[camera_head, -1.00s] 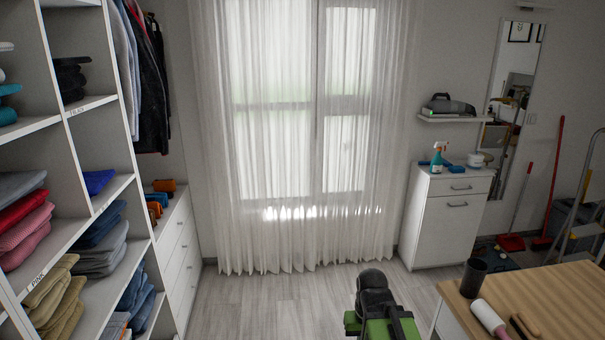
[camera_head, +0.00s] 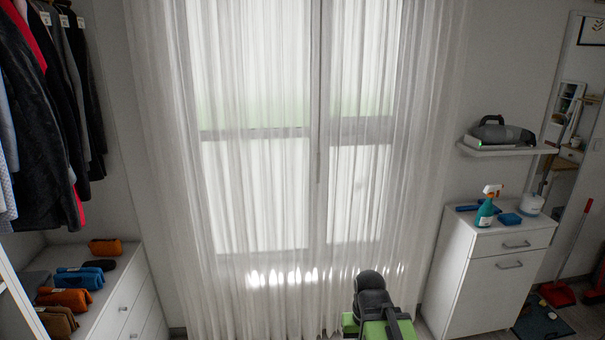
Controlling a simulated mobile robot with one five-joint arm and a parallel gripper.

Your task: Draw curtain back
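A sheer white curtain (camera_head: 255,190) hangs closed across the window, reaching down past the lower edge of the picture. Light and the dark window frame show through it. A thin vertical strip (camera_head: 318,130) runs down near the middle; I cannot tell if it is a cord, a curtain edge or part of the frame. My arm (camera_head: 374,300), black and green, shows at the bottom centre, in front of the curtain's lower part. Its gripper fingers cannot be made out, and I cannot tell whether any part touches the cloth.
At the left, dark clothes (camera_head: 50,120) hang above a white drawer unit (camera_head: 125,290) with rolled cloths on top. At the right stands a white cabinet (camera_head: 490,275) with a spray bottle (camera_head: 488,206), below a shelf (camera_head: 505,149) holding a handheld vacuum (camera_head: 502,132).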

